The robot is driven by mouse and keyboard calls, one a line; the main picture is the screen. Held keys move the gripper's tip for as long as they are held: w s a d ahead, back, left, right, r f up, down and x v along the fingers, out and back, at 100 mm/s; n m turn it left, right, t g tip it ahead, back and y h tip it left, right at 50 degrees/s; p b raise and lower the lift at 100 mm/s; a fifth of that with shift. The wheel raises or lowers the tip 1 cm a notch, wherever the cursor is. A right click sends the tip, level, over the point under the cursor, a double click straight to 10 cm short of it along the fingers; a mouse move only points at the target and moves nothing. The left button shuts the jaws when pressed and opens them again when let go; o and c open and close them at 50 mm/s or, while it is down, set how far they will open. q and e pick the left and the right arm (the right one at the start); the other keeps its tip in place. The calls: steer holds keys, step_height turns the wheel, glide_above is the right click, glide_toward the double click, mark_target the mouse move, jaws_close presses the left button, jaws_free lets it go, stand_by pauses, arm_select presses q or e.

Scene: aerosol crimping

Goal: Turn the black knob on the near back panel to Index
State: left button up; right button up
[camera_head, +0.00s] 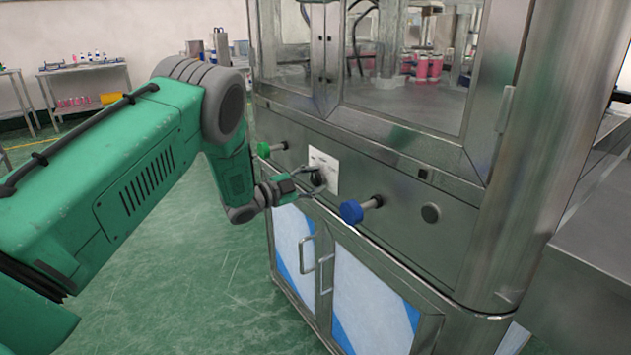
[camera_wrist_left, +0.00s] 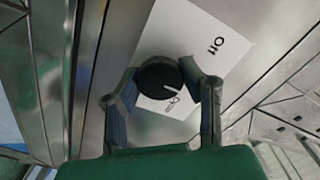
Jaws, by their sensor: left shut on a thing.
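The black knob (camera_head: 318,179) sits on a white label plate (camera_head: 329,162) on the machine's steel panel. My left gripper (camera_head: 304,184) reaches it from the left with its fingers around it. In the left wrist view the black knob (camera_wrist_left: 158,76) is between the two fingers of my left gripper (camera_wrist_left: 163,84), which is shut on it. A white pointer line on the knob points down and right, toward small lettering. Larger lettering that looks like "Off" shows on the label plate (camera_wrist_left: 216,44), up and right of the knob. My right gripper is not in view.
A green knob (camera_head: 264,149) sticks out left of the black one, and a blue knob (camera_head: 351,211) sticks out close on its right. Cabinet doors with handles (camera_head: 305,254) are below. Green floor lies open at left.

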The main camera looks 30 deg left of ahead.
arm_select(q)
steer(key=shift+s+a+f, duration=0.1)
steer(key=shift+s+f, duration=0.1)
steer(key=shift+f, duration=0.25)
steer(key=o, duration=1.2)
steer(key=shift+c, duration=0.2)
steer(key=shift+a+r, duration=0.15)
steer(key=v, duration=1.2)
steer(key=shift+a, duration=0.1)
